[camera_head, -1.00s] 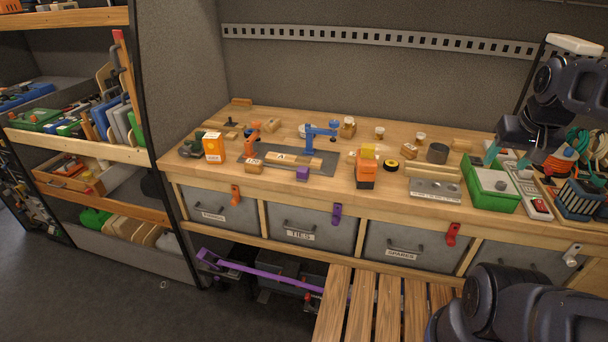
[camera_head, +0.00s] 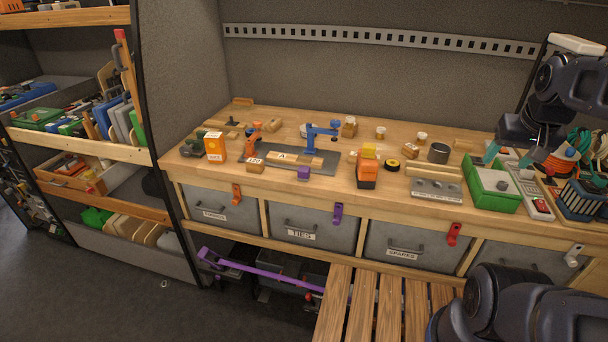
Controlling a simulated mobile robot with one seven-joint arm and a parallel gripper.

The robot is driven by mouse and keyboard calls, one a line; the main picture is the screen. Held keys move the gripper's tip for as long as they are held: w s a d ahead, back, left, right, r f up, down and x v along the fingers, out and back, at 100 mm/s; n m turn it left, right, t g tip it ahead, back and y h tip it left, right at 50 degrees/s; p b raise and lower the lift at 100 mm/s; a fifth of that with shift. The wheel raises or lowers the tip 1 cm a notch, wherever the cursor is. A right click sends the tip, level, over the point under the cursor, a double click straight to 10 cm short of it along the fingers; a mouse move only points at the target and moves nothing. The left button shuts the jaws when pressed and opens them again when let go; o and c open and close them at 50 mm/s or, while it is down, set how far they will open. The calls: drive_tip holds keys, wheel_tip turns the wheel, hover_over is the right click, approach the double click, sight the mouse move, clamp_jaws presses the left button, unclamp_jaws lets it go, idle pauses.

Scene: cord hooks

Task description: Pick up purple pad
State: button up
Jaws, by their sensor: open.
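The purple pad looks to be the small purple block (camera_head: 304,173) on the workbench, at the front edge of a dark grey mat (camera_head: 321,162). It stands in front of a blue clamp (camera_head: 322,132) and a wooden piece. My gripper (camera_head: 511,156) is at the right, above the green tray, with its teal-tipped fingers apart and nothing between them. It is well to the right of the purple block and does not touch it.
An orange clamp (camera_head: 252,138), an orange-and-white box (camera_head: 214,146) and an orange-and-black block (camera_head: 367,170) stand on the bench. A green tray (camera_head: 485,202) is under my gripper. A slatted wooden surface (camera_head: 360,305) is in front.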

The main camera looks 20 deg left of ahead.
drive_tip(key=w+a+r+n+g, duration=0.2)
drive_tip(key=w+a+n, duration=0.3)
drive_tip(key=w+a, duration=0.5)
drive_tip(key=n+g+h, duration=0.1)
drive_tip(key=n+g, duration=0.2)
drive_tip(key=n, duration=1)
hover_over(304, 168)
drive_tip(key=a, duration=0.1)
wheel_tip(304, 168, down, 18)
drive_tip(key=shift+w+f, duration=0.15)
drive_tip(key=shift+f, duration=0.1)
drive_tip(key=shift+s+d+f, duration=0.1)
drive_tip(key=shift+d+f, duration=0.05)
drive_tip(key=shift+f, duration=1.55)
drive_tip(key=shift+s+d+f, duration=0.1)
drive_tip(key=shift+d+f, duration=0.1)
drive_tip(key=shift+f, duration=1.45)
drive_tip(key=shift+d+f, duration=0.15)
drive_tip(key=shift+f, duration=1.55)
drive_tip(key=c, duration=1.1)
drive_tip(key=shift+o, duration=0.2)
drive_tip(key=shift+r, duration=0.1)
